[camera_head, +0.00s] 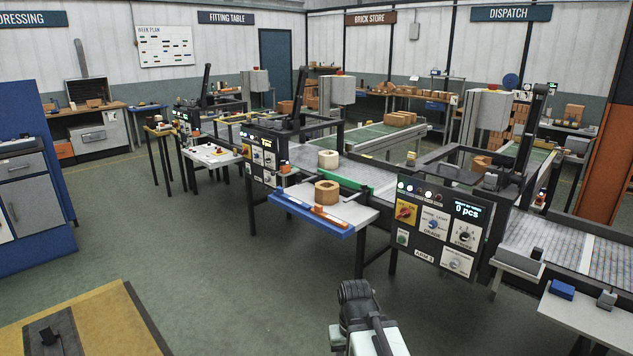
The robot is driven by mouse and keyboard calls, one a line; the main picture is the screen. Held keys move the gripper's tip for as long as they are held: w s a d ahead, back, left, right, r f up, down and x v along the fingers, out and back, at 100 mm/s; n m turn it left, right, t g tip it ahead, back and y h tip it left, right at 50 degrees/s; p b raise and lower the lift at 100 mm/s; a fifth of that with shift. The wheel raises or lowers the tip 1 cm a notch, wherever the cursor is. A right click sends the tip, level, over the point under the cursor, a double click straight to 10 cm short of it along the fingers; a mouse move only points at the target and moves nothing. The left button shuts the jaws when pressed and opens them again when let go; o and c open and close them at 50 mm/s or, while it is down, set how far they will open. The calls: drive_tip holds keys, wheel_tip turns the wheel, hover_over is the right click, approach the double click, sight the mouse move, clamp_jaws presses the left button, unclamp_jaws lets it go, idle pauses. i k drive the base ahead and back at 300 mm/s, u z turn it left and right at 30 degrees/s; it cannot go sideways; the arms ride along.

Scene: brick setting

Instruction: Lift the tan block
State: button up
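A tan, many-sided block with a round hole in its top (327,192) sits on a small light-grey table with a blue front edge (352,215), right of the middle. A paler cream block of similar shape (328,159) stands behind it on the conveyor side. The dark end of my arm, with my gripper (356,291), shows at the bottom centre. It is in front of the table and well short of the tan block, with open floor between. Its fingers cannot be made out, and I see nothing held in it.
A control panel with knobs and a display (437,226) stands right of the small table. An orange bar (328,217) lies along the table's front edge. A grey side table (590,318) with a blue box (562,290) is at lower right. Green floor (210,260) is clear at left.

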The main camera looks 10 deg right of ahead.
sight(326, 192)
drive_tip(key=z, duration=0.05)
drive_tip(key=i, duration=2.1)
drive_tip(key=u, duration=0.7)
drive_tip(key=i, duration=1.65)
